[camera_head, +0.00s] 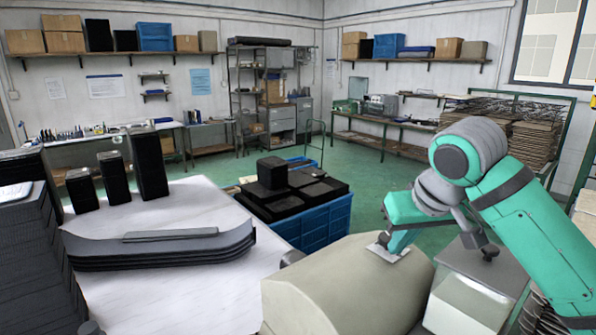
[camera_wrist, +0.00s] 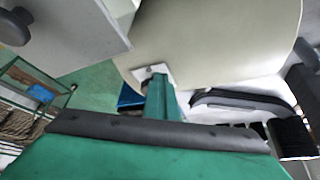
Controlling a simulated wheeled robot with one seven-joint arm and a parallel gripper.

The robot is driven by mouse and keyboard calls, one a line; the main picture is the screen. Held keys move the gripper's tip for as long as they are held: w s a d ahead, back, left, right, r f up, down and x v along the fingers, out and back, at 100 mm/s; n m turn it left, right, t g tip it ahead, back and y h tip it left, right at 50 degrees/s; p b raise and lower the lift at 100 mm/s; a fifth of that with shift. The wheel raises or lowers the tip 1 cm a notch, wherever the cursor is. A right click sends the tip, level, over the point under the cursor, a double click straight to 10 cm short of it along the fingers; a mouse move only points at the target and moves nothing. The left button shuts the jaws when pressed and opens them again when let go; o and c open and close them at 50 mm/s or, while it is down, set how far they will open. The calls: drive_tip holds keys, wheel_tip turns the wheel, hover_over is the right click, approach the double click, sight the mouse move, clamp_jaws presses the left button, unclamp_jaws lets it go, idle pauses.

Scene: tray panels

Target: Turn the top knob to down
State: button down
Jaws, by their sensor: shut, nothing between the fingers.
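My gripper (camera_head: 394,243) is shut, with its narrow green fingertips at a small white plate on top of the beige rounded housing (camera_head: 345,290). In the wrist view, the fingertips (camera_wrist: 158,84) reach the white plate (camera_wrist: 143,73) on the same housing. They cover part of the plate, so I cannot tell what sits under them or whether they touch it. A dark round knob (camera_head: 490,252) sits on the grey box right of the housing, and it also shows in the wrist view (camera_wrist: 15,28). I cannot tell which knob is the top one, or its setting.
The grey box (camera_head: 462,265) stands close right of the housing. A white table (camera_head: 205,285) at left holds dark curved panels (camera_head: 165,247) and black blocks (camera_head: 148,165). A blue crate (camera_head: 318,228) with black parts stands behind the housing. Green floor is open farther back.

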drive_tip(key=shift+d, duration=0.5)
drive_tip(key=shift+w+d, duration=0.15)
drive_tip(key=shift+d, duration=0.2)
drive_tip(key=shift+s, duration=0.2)
idle(0.4)
drive_tip(key=shift+s+d, duration=0.1)
drive_tip(key=shift+s, duration=0.05)
drive_tip(key=shift+s+r, duration=0.1)
drive_tip(key=shift+r, duration=2.9)
